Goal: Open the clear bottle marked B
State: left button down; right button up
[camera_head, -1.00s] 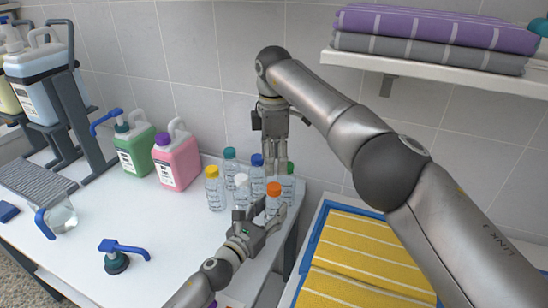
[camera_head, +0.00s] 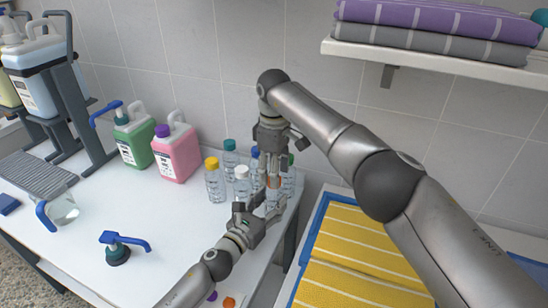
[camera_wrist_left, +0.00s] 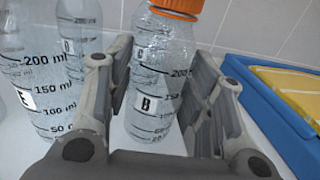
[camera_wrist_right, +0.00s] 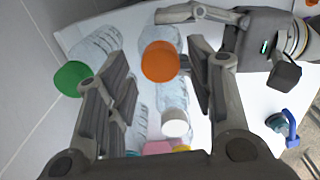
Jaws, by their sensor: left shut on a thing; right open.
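The clear bottle marked B (camera_wrist_left: 160,75) stands upright with an orange cap (camera_wrist_right: 160,62). In the left wrist view its B label faces me between the fingers. My left gripper (camera_head: 262,212) is shut on this bottle's body, below the cap. My right gripper (camera_head: 272,172) points down over the bottle from above. In the right wrist view its open fingers (camera_wrist_right: 159,58) stand on either side of the orange cap, with gaps visible. In the head view the right fingers partly hide the cap and the bottle.
Clear bottles with yellow (camera_head: 211,163), white (camera_head: 241,171), teal (camera_head: 229,144), blue and green (camera_wrist_right: 73,79) caps crowd close by. Green (camera_head: 133,140) and pink (camera_head: 178,155) jugs stand left. Yellow towels (camera_head: 360,255) lie right.

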jog(key=shift+f, duration=0.8)
